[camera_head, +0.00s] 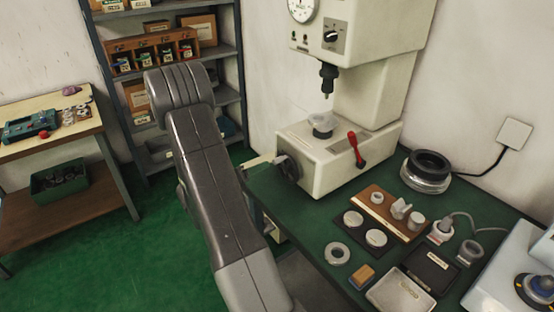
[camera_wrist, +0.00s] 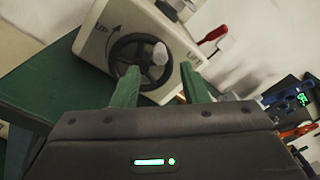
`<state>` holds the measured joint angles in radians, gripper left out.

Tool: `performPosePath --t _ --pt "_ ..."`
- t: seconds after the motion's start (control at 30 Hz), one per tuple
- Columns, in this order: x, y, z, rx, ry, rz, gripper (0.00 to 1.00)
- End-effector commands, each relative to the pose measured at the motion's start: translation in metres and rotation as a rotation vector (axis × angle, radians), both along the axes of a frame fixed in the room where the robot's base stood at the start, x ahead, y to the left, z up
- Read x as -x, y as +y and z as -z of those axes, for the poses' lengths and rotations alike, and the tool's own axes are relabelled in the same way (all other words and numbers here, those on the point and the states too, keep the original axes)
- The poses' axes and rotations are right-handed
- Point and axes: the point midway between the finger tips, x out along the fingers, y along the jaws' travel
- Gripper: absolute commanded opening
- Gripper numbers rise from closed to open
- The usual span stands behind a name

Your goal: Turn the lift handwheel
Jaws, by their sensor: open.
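The lift handwheel is a dark spoked wheel (camera_wrist: 141,62) with a pale knob (camera_wrist: 160,53), on the face of the cream machine base (camera_wrist: 98,32). A curved arrow is printed beside it. In the head view the handwheel (camera_head: 288,168) sits at the left end of the machine base (camera_head: 335,170), partly seen from the side. My gripper (camera_wrist: 158,82) has two green fingers spread apart in the wrist view, in front of the wheel, with nothing held between them. In the head view my gripper is mostly hidden behind my arm; whether the fingers touch the wheel is not clear.
A red lever (camera_head: 356,149) stands at the machine's front. The green bench (camera_head: 310,225) holds a wooden block with parts (camera_head: 385,212), a metal tray (camera_head: 400,291) and rings (camera_head: 337,253). Shelves (camera_head: 228,97) and a side table (camera_head: 45,105) stand at left. Green floor between is free.

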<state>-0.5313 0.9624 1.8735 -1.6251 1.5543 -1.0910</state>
Motion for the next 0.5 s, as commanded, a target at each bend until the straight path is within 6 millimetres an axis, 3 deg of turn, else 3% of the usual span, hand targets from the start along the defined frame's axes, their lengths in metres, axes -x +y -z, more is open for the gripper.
performPosePath --t 0.2,0.5 --pt "-0.021 -0.034 -0.001 -0.001 0.0 0.005 0.4" --pt "-0.038 -0.058 0.0 -0.001 0.001 0.0 0.4"
